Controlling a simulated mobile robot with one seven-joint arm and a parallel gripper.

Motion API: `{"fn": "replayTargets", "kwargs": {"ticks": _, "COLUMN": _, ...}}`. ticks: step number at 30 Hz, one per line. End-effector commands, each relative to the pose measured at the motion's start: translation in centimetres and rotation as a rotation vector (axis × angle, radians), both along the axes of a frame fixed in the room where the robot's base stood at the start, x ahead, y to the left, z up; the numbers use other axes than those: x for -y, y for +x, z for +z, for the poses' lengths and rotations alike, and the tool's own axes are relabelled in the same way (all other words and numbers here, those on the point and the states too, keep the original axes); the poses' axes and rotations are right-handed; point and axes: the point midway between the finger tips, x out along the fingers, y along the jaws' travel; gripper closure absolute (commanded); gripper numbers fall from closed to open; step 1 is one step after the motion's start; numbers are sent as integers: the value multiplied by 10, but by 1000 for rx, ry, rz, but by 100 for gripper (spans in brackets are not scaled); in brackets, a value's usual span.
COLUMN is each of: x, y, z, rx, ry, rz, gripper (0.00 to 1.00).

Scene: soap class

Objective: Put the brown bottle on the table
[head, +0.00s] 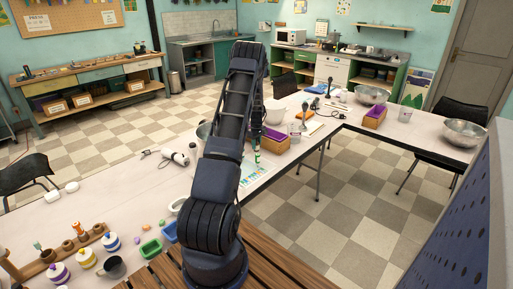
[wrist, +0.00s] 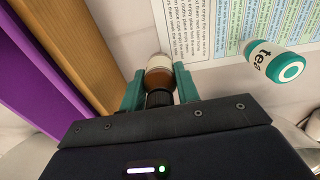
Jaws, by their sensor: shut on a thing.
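The brown bottle (wrist: 159,77) shows in the wrist view, between the two teal fingers of my gripper (wrist: 160,88). It has a white label or base end and a dark cap pointing toward my palm. My gripper is shut on it. Below it in that view is the white table surface (wrist: 124,39); whether the bottle touches the table I cannot tell. In the head view my arm hides the bottle and most of the gripper, and the long table (head: 105,192) runs from front left to back right.
A wooden box with a purple inside (wrist: 40,75) stands close on the left.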

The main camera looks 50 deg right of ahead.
Motion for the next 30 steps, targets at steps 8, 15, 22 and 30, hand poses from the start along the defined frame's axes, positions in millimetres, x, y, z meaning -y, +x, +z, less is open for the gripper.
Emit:
{"fn": "replayTargets", "kwargs": {"ticks": 8, "x": 0, "y": 0, "z": -17, "rx": 1, "ry": -1, "rz": 0, "gripper": 96}}
{"fn": "replayTargets", "kwargs": {"ticks": 15, "x": 0, "y": 0, "z": -20, "rx": 0, "ry": 0, "rz": 0, "gripper": 96}}
{"fn": "replayTargets", "kwargs": {"ticks": 22, "x": 0, "y": 0, "z": -20, "rx": 0, "ry": 0, "rz": 0, "gripper": 47}}
{"fn": "replayTargets", "kwargs": {"ticks": 30, "x": 0, "y": 0, "z": -16, "rx": 0, "ry": 0, "rz": -1, "gripper": 47}}
